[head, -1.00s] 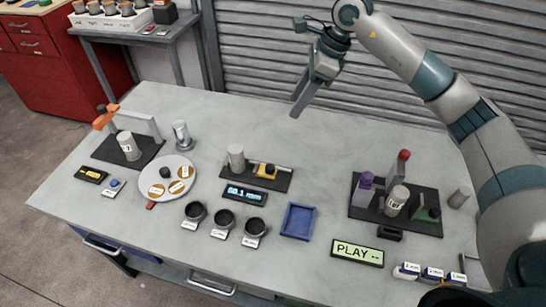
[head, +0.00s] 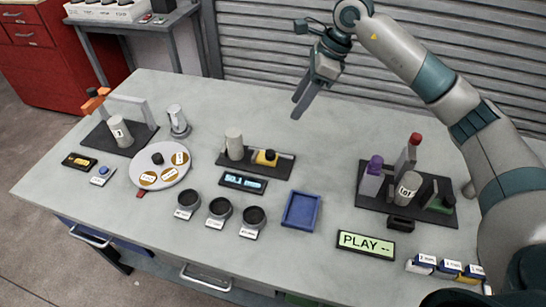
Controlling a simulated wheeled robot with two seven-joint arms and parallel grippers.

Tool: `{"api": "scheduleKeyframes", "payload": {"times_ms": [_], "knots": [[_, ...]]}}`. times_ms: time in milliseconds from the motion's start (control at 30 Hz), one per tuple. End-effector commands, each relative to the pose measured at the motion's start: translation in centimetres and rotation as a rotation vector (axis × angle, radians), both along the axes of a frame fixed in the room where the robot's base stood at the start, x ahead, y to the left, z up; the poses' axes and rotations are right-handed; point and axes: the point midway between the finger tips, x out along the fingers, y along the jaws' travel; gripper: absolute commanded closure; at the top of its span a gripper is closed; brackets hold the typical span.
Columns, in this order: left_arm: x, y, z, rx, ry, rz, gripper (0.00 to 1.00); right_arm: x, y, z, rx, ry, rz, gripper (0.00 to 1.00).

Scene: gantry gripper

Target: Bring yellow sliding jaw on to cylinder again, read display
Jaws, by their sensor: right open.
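The yellow sliding jaw (head: 266,159) with a black knob sits on a dark gauge base (head: 283,167) in the middle of the table. The pale grey cylinder (head: 234,143) stands upright on the same base, left of the jaw, with a gap between them. The display (head: 243,182) in front of the base is lit with blue-white digits, too blurred to read surely. My right gripper (head: 304,97) is open and empty, hanging over the table's back edge, behind and right of the jaw. My left gripper is not in view.
A round plate (head: 145,163) with labelled discs lies left. Several dark cups (head: 219,207) and a blue tray (head: 301,210) stand in front. A fixture base (head: 374,192) with coloured posts and a PLAY sign (head: 366,244) are right. The table behind the gauge is clear.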

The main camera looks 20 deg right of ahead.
Motion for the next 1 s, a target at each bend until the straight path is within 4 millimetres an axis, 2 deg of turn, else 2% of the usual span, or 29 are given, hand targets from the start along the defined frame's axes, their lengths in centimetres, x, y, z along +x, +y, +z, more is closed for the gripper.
{"api": "scheduleKeyframes", "payload": {"times_ms": [33, 133, 300, 733, 1000], "knots": [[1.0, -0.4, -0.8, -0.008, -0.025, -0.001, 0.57, 0.0, 0.0, -1.4, 0.0, 0.0, 0.0, 0.57], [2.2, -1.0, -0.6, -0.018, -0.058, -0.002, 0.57, 0.0, 0.0, -1.9, 0.0, 0.0, 0.0, 0.57], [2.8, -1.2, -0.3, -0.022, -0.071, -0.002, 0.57, 0.0, 0.0, -1.9, 0.0, 0.0, 0.0, 0.57], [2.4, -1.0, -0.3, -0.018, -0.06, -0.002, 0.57, 0.1, 0.2, -2.3, 0.0, 0.001, 0.0, 0.57], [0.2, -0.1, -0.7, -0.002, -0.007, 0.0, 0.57, 0.4, 1.3, -4.8, 0.0, 0.003, 0.002, 0.57]]}}
